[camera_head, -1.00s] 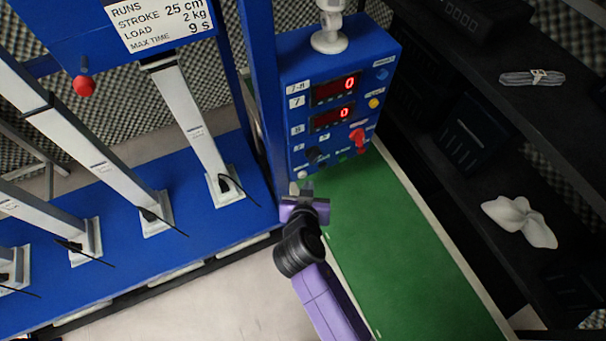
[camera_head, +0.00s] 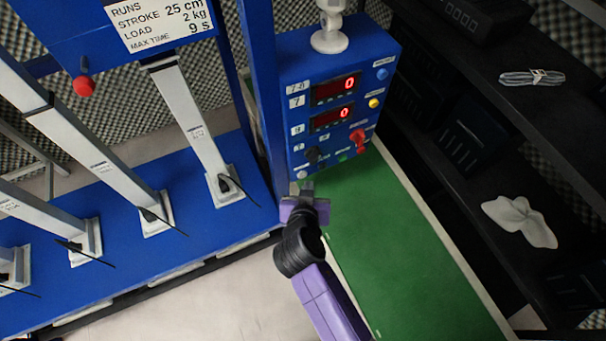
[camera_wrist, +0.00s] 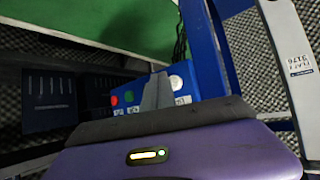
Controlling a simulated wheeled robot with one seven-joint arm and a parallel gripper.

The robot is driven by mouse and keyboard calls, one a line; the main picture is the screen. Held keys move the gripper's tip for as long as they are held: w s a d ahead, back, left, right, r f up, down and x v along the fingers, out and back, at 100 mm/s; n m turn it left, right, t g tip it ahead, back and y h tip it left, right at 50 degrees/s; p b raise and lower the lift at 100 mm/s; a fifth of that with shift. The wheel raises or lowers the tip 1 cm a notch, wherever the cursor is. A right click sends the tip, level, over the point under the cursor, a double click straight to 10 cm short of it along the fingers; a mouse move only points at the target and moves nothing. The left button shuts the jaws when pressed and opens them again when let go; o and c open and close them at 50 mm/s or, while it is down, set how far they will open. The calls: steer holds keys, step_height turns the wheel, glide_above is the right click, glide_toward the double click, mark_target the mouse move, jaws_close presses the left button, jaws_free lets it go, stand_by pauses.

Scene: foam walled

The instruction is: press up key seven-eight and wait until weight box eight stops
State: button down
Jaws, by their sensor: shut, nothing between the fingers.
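In the wrist view the gripper tips (camera_wrist: 157,88) cover part of the box face, beside a white round button (camera_wrist: 176,82). Contact cannot be told.
A blue frame (camera_head: 262,95) with grey-white columns (camera_head: 190,118) on a blue base (camera_head: 120,265) stands at left. The green surface (camera_head: 410,255) is clear. Dark shelves at right hold a white cloth (camera_head: 520,222) and a coiled cable (camera_head: 532,77).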

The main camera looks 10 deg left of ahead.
steer(key=shift+w+a, duration=0.1)
steer(key=shift+w+a+b, duration=0.15)
steer(key=shift+w+b, duration=0.1)
steer(key=shift+b, duration=0.05)
